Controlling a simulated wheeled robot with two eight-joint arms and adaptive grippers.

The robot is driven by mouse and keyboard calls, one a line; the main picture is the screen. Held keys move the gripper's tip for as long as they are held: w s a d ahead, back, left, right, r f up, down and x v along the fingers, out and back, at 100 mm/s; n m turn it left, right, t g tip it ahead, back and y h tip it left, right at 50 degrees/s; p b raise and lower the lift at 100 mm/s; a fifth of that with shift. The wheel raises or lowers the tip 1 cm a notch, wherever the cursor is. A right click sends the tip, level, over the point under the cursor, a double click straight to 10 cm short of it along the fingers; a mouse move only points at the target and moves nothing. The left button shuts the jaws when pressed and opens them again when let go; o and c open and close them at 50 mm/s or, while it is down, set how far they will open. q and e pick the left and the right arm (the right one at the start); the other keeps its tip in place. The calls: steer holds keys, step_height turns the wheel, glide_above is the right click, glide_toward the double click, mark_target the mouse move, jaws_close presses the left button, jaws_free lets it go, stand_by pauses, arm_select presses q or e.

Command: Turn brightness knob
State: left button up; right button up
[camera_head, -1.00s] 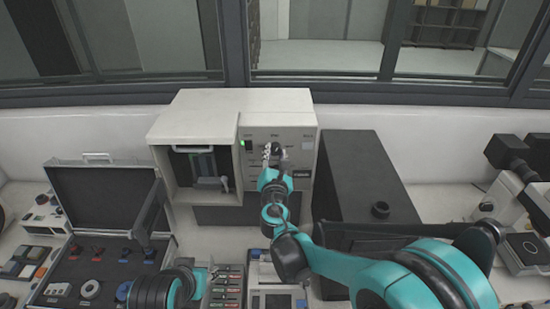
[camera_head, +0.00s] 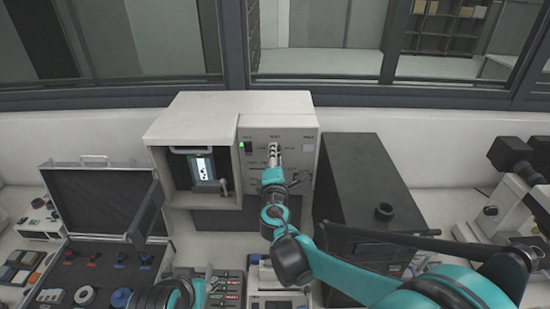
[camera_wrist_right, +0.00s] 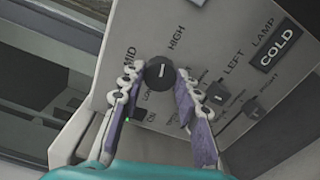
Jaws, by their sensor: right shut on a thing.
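The black brightness knob (camera_wrist_right: 160,72) is on the pale front panel, with MID and HIGH printed around it and a white pointer line on its face. My right gripper (camera_wrist_right: 152,85) has its two fingers on either side of the knob, shut on it. In the head view my right gripper (camera_head: 275,152) is at the upper middle of the press's panel (camera_head: 256,142) and hides the knob. The lit slide-like plate (camera_head: 202,168) shows white with dark marks inside the open chamber. My left gripper (camera_head: 198,292) is low at the bottom edge, its fingers unclear.
Other small controls (camera_wrist_right: 218,93) with LEFT and RIGHT labels sit beside the knob. A black box (camera_head: 365,180) stands to the right of the press. An open case (camera_head: 95,205) lies at left. A microscope (camera_head: 510,190) stands at far right.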

steer(key=shift+m, duration=0.5)
steer(key=o, duration=1.2)
steer(key=shift+c, duration=0.2)
steer(key=shift+s, duration=0.15)
steer(key=s, duration=1.2)
steer(key=shift+f, duration=0.1)
